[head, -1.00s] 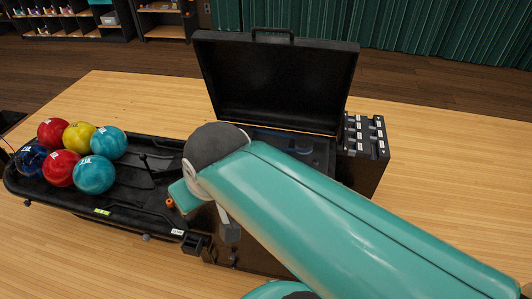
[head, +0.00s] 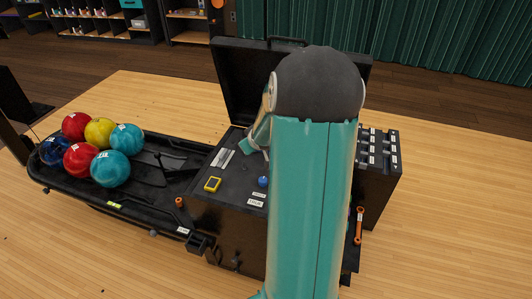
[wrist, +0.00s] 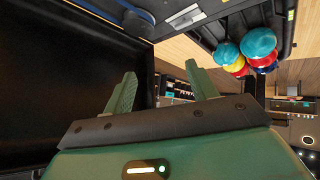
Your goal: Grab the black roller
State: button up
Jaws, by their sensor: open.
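I cannot make out the black roller in either view; my arm covers much of the machine. The black ball-return machine (head: 228,222) stands on the wood floor with its lid (head: 236,85) raised. My gripper (head: 257,140) is partly hidden behind my arm, over the machine top in front of the lid. In the wrist view my gripper (wrist: 160,90) has its two green fingers apart with nothing between them.
A black tray (head: 150,205) extends left, holding several red, yellow, teal and blue balls (head: 110,168). A box with labelled switches (head: 380,150) and an orange wrench (head: 359,225) are at right.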

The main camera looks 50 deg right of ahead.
jog(key=s+d+f+m+t, duration=0.1)
jog(key=s+d+f+t, duration=0.1)
jog(key=s+d+f, duration=0.45)
jog(key=s+d+f+m+t, duration=0.2)
jog(key=s+d+f, duration=0.1)
jog(key=d+f, duration=0.6)
jog(key=x, duration=0.9)
jog(key=f+x, duration=0.1)
jog(key=x, duration=0.3)
jog(key=shift+w+a, duration=0.2)
jog(key=shift+a, duration=0.15)
jog(key=c, duration=1.1)
